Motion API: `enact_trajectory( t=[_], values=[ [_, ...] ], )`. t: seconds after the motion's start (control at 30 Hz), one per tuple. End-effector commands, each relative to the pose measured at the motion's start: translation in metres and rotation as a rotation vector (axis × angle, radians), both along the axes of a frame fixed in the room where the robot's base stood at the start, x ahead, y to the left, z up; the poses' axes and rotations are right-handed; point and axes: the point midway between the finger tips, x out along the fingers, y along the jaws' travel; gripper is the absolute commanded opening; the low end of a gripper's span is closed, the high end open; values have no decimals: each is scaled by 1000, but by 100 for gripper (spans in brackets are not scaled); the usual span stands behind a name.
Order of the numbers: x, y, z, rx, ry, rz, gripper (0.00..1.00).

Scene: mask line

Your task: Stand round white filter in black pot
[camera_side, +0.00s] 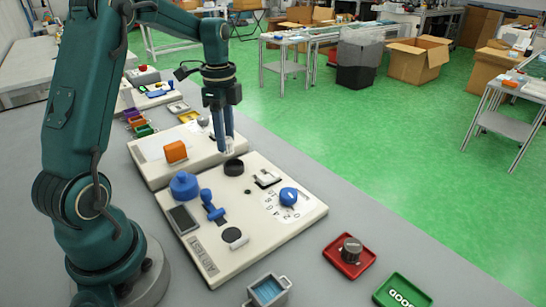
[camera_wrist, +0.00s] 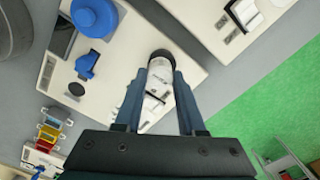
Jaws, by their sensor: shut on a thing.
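My gripper (camera_side: 228,148) points down over the cream panel, and its two blue-grey fingers are shut on the round white filter (camera_side: 229,153). In the wrist view the fingers (camera_wrist: 161,78) hold the filter (camera_wrist: 160,72) between their tips. The black pot (camera_side: 234,168) is a low round cup on the panel, directly below the fingertips. Its dark rim (camera_wrist: 160,53) shows just beyond the filter in the wrist view. The filter is at or just above the pot's mouth; I cannot tell whether its lower edge is inside.
On the panel stand a blue round knob (camera_side: 184,187), a blue lever (camera_side: 211,207), a blue dial (camera_side: 289,196) and a white switch (camera_side: 268,179). An orange block (camera_side: 175,152) is on the panel behind. A red tray (camera_side: 349,258) and a green tray (camera_side: 402,291) lie in front.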

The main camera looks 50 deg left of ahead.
Motion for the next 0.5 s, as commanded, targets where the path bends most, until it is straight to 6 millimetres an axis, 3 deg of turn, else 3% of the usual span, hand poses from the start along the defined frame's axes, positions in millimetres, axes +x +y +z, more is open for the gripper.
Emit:
enact_trajectory(
  t=[0.17,0.5],
  values=[
    [10,-7,-9,0,0,-1,0],
    [9,-7,-47,-1,1,1,0]
  ],
)
